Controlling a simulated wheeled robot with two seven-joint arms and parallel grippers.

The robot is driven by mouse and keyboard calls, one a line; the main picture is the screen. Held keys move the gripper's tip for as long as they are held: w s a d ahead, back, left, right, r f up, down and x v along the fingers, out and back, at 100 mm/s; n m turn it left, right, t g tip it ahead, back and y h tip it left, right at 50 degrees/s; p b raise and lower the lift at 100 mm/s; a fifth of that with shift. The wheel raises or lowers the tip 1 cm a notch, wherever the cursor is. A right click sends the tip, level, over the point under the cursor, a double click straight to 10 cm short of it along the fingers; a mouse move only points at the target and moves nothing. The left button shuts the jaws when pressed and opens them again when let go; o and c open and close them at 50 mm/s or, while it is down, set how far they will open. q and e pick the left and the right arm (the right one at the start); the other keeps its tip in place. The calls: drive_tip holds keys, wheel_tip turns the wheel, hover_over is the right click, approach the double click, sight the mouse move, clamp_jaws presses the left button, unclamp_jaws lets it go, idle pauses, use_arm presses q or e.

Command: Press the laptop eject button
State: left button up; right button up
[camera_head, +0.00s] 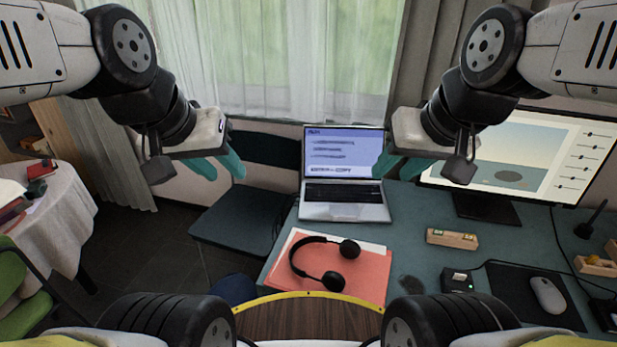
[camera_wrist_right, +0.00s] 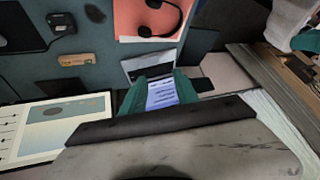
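The open laptop (camera_head: 345,212) stands on the teal desk, its screen (camera_head: 343,152) lit with text lines. It also shows in the right wrist view (camera_wrist_right: 150,68), partly hidden by my fingers. I cannot make out an eject button on it. My right gripper (camera_head: 398,164) is open and empty, in the air in front of the screen's right side; its teal fingers (camera_wrist_right: 158,92) are apart in the wrist view, with the screen seen between them. My left gripper (camera_head: 219,166) is open and empty, in the air left of the laptop, over the dark chair.
A black headset (camera_head: 325,278) lies on a red folder (camera_head: 360,275) in front of the laptop. A wooden block (camera_head: 452,238) with coloured tops and a small black box (camera_head: 457,280) sit to the right. A monitor (camera_head: 520,155) and mouse (camera_head: 547,295) are further right.

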drive_tip(key=shift+c, duration=0.5)
clamp_jaws()
idle(1.1)
